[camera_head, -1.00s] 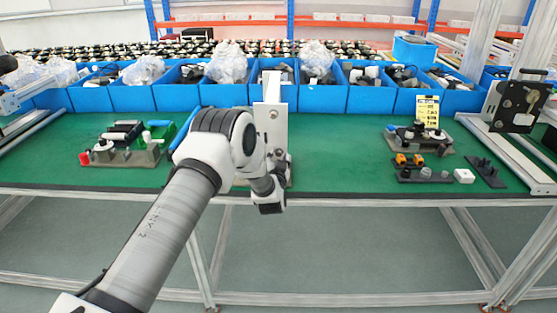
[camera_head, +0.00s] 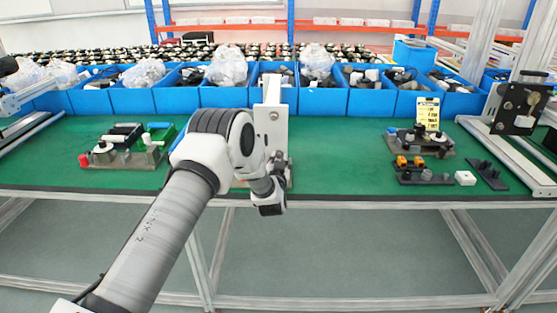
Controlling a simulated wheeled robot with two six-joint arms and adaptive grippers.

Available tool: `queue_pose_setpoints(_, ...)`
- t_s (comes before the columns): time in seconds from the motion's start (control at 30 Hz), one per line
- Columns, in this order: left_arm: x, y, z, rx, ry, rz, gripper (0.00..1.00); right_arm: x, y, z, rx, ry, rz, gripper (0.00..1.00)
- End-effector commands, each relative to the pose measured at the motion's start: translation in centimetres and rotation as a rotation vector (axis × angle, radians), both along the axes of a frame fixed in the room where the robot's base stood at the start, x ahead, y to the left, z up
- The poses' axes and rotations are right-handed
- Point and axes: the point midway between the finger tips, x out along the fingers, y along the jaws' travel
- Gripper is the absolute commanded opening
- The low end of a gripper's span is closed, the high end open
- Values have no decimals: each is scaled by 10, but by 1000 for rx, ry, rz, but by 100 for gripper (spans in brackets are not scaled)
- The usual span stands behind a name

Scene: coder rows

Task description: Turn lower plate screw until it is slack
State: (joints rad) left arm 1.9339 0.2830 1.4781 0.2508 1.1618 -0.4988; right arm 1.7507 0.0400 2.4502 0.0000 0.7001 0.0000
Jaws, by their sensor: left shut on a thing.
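A white upright plate (camera_head: 271,100) stands on the green bench in the middle of the view. A round upper screw (camera_head: 274,116) shows on its face. My left arm reaches in from the lower left, and my left gripper (camera_head: 280,167) is at the lower part of the plate. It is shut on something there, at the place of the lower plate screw. The screw and the fingertips are mostly hidden by my own wrist, so the screw's turn cannot be seen. My right gripper is not in view.
A fixture with a red knob (camera_head: 120,150) stands on the left of the bench. Blue bins (camera_head: 375,99) line the back. The green bench (camera_head: 335,150) is clear right of the plate.

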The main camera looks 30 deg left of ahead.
Motion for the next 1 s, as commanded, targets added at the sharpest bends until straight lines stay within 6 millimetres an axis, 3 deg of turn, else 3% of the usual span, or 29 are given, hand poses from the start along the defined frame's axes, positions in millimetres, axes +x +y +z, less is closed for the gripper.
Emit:
queue_pose_setpoints(0.03, 0, 0, -6, -62, -37, 1, 0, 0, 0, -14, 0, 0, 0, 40)
queue_pose_setpoints(0.43, -1, -1, -6, -544, -299, 0, 0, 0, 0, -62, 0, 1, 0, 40)
queue_pose_setpoints(0.77, -1, -1, 0, -636, -345, 1, 0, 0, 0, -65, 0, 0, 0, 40)
queue_pose_setpoints(0.8, -1, -1, 0, -635, -345, 1, 29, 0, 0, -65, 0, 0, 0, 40)
queue_pose_setpoints(0.83, -1, -1, 0, -635, -345, 1, 39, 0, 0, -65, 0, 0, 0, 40)
queue_pose_setpoints(1.0, -1, -1, 0, -635, -345, 1, 40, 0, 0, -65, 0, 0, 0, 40)
